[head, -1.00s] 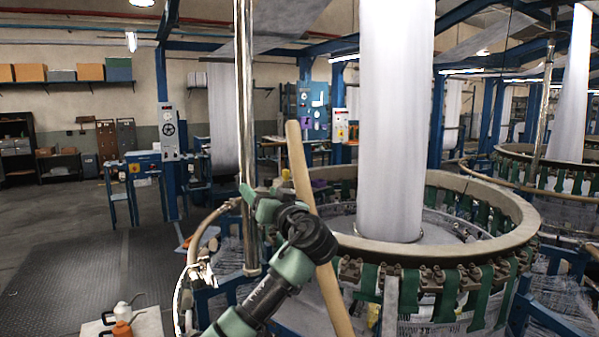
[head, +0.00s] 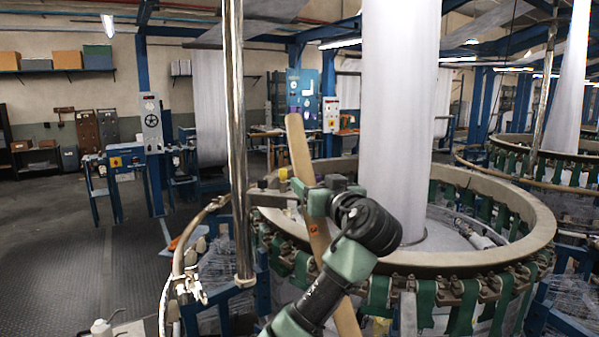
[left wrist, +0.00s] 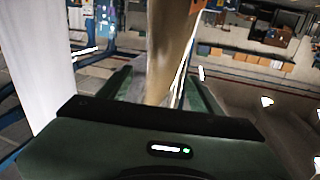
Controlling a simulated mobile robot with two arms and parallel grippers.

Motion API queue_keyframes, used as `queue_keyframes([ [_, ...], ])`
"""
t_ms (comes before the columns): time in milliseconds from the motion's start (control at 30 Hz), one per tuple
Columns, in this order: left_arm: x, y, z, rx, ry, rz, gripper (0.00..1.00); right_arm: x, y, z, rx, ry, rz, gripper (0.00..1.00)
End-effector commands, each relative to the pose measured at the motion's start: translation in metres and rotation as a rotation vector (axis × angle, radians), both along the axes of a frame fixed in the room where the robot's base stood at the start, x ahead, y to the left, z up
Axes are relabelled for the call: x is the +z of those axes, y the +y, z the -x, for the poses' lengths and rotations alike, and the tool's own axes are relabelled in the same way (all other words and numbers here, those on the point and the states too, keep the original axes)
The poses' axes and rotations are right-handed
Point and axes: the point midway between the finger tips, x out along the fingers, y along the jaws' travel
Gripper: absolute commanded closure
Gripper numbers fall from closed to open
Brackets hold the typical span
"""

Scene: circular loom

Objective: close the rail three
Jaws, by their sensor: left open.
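A tan wooden rail (head: 299,150) stands tilted in front of the circular loom in the head view, its upper end free and its lower part running out at the bottom. I cannot tell whether it is rail three. Contact cannot be told. My right gripper is not in view.
The loom's ring (head: 470,262) with green straps lies to the right, around a tall white fabric tube (head: 398,120). A shiny vertical pole (head: 236,130) stands close left of my gripper. A hose (head: 180,265) hangs lower left. The floor (head: 60,250) at left is open.

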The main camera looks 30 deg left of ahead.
Motion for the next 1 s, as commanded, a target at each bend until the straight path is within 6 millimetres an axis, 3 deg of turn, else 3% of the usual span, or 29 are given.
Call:
queue_keyframes([
  [367, 0.004, 0.044, -0.038, 0.004, 0.004, -0.002, 0.35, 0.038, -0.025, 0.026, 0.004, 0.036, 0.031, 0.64],
  [767, 0.0, 0.052, -0.046, 0.002, 0.0, 0.0, 0.35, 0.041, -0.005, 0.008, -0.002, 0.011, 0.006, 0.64],
  [867, 0.0, 0.052, -0.046, 0.002, 0.0, 0.0, 0.58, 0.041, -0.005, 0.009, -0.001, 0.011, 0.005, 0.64],
  [1000, 0.0, 0.052, -0.046, 0.002, 0.0, 0.0, 0.97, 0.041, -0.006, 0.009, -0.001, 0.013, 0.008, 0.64],
])
